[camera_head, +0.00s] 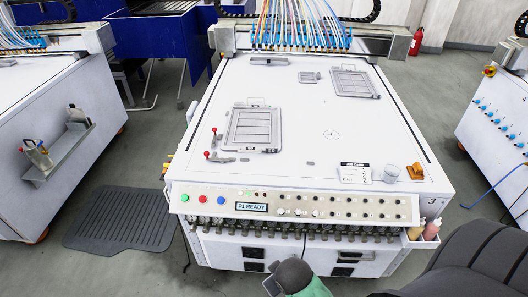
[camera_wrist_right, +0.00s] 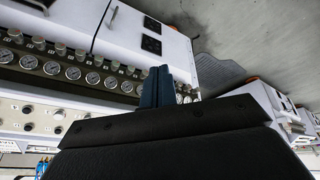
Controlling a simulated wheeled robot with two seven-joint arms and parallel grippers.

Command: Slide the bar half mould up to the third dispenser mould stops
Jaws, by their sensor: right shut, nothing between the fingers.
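Two grey flat moulds lie on the white table (camera_head: 290,160) in the head view. One mould (camera_head: 253,128), with long bar-like cavities and a handle at its far edge, lies left of the middle; the other mould (camera_head: 352,83) lies at the back right. I cannot tell for sure which is the bar half mould. Small grey blocks (camera_head: 310,77) and a long grey bar (camera_head: 268,61) lie at the back under the nozzles. My right gripper (camera_wrist_right: 157,87) shows blue fingers, shut and empty, near the table's gauge front in the wrist view. My left gripper is not in view.
Red-knobbed clamps (camera_head: 215,146) lie by the left mould. The control panel (camera_head: 300,208) lines the front edge. Nozzles with coloured hoses (camera_head: 300,35) hang at the back. The table's middle right is clear.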

